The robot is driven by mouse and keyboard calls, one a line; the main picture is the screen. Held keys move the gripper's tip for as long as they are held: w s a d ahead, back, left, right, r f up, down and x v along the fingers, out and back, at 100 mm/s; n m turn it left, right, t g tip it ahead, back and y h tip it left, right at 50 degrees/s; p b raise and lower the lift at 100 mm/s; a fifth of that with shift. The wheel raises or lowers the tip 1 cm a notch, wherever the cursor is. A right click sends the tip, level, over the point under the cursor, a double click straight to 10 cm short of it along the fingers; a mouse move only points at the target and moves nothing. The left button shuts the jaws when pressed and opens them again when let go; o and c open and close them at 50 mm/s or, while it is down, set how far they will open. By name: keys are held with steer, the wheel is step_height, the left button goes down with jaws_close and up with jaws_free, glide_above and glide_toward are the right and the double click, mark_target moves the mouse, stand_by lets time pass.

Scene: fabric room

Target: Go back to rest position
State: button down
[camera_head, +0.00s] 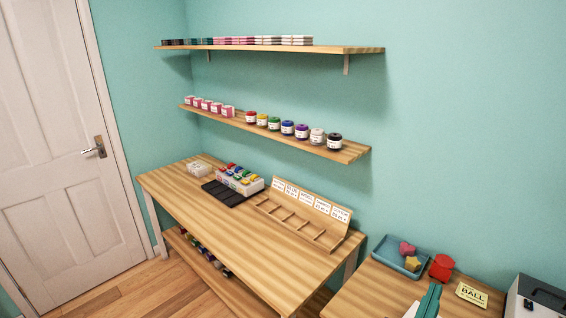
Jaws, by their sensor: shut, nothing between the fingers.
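My gripper and arm do not show clearly anywhere in the head view, so I cannot see where the gripper is or what is near it. The task names no object. The head view looks down on a long wooden table (285,262) along a teal wall. A sorting rack (325,240) with several compartments and white labels stands on it, apparently empty. A white box of colourful items (240,184) and a black tray (222,196) are to its left.
Two wooden shelves, an upper one (365,50) and a lower one (350,154), hold jars and stacks. A second table (365,291) carries a blue tray (385,262), a red object (441,268), a yellow sign (471,295) and a green object (430,300). A door (60,190) is at left.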

steer(key=w+a+r+n+t+y, duration=0.3)
steer(key=a+y, duration=0.2)
steer(key=a, duration=0.4)
steer(key=w+a+r+n+t+y, duration=0.2)
steer(key=w+a+n+t+y, duration=0.15)
steer(key=a, duration=0.55)
steer(key=s+d+f+n+g, duration=0.2)
steer(key=s+d+f+n, duration=0.3)
steer(key=s+f, duration=0.6)
steer(key=s+a+f+m+g+y, duration=0.1)
steer(key=s+a+f+y, duration=0.1)
steer(key=s+a+f, duration=0.35)
steer(key=s+a+f+m+g+y, duration=0.1)
steer(key=s+a+f+g+y, duration=0.15)
steer(key=s+f, duration=0.45)
steer(key=s+a+f+m, duration=0.2)
steer(key=s+a, duration=0.3)
steer(key=s, duration=0.1)
steer(key=s+a+f+m, duration=0.2)
steer(key=s+a, duration=0.4)
steer(key=s, duration=0.1)
steer(key=shift+s+a+f+g, duration=0.15)
steer(key=shift+a+f+g, duration=0.05)
steer(key=shift+f+g, duration=0.2)
